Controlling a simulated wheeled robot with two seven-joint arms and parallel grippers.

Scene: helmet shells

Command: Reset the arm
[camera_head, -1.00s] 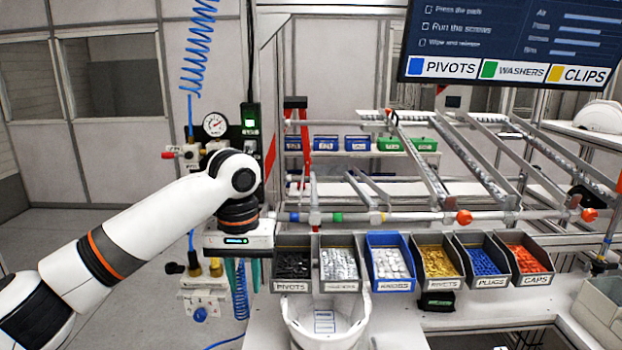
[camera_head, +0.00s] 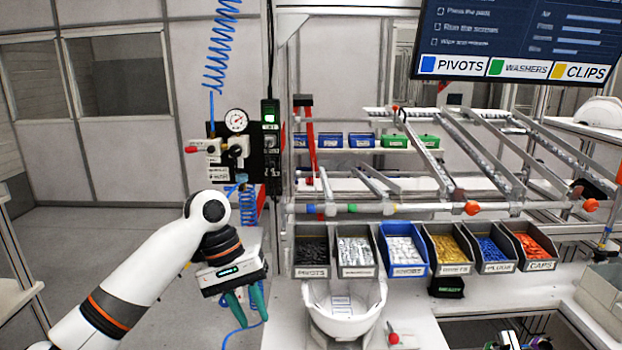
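My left arm comes in from the left, and its gripper (camera_head: 247,309) hangs beside the left edge of the white bench. Its two green fingers point down with a gap between them and nothing held. The white helmet shell (camera_head: 345,325) lies open side up on the bench, to the right of the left gripper and apart from it. Small dark and green parts show at the bottom right edge, in the bench opening; they may belong to my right gripper, but too little shows to tell its state.
Bins of pivots (camera_head: 311,250), rivets (camera_head: 452,248) and caps (camera_head: 535,246) stand in a row behind the shell. A red-topped part (camera_head: 393,338) stands on the bench. A gauge panel (camera_head: 236,121) with a blue coiled hose is behind my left arm. Floor at left is clear.

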